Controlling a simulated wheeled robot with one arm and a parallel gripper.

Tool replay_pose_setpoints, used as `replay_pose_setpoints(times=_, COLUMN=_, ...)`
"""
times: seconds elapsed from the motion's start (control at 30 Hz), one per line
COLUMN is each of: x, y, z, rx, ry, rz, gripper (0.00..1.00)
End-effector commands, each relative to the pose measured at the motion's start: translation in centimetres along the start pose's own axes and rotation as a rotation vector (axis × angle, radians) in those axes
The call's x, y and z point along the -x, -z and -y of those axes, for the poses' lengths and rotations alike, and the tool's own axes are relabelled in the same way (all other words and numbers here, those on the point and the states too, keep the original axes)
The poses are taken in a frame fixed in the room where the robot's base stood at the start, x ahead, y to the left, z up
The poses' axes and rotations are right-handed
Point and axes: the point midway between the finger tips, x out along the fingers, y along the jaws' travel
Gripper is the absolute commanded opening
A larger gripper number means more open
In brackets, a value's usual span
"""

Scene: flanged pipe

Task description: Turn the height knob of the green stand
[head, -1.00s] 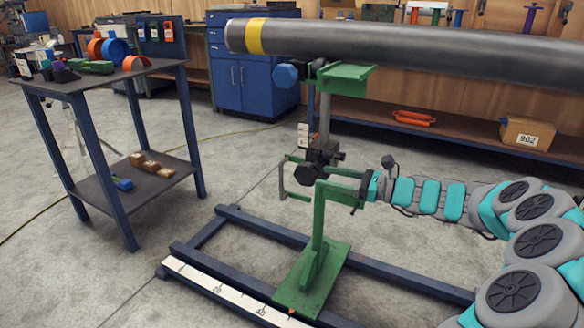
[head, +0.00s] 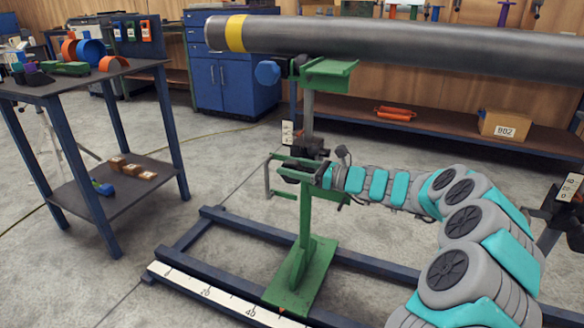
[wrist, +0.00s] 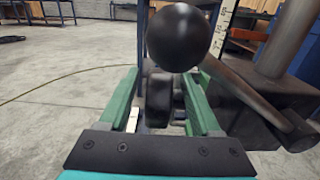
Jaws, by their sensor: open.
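The green stand (head: 305,235) stands on a dark blue rail frame and carries the grey pipe (head: 400,45) in its top bracket. A dark clamp block (head: 312,147) sits on its post. In the wrist view a dark round knob (wrist: 160,95) lies between the two green fingers of my gripper (wrist: 168,82). The fingers are open, one on each side; I cannot tell whether either touches it. A black ball (wrist: 183,38) shows above the knob and hides part of what is behind. In the head view my gripper (head: 283,168) reaches the post from the right.
A bar (wrist: 250,90) slants beside the right finger, near a thick grey post (wrist: 297,38). A blue knob (head: 268,72) is by the top bracket. A table (head: 80,85) with coloured parts stands left. A white scale (head: 205,293) lies along the frame. Open floor lies left of the stand.

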Motion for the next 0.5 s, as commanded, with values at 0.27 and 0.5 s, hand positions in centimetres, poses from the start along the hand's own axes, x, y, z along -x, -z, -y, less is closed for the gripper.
replay_pose_setpoints(times=0.27, x=0.01, y=0.04, z=-0.01, rx=-0.001, ry=0.000, rz=-0.001, gripper=0.52)
replay_pose_setpoints(times=0.5, x=0.01, y=0.05, z=-0.02, rx=-0.001, ry=0.000, rz=-0.001, gripper=0.24)
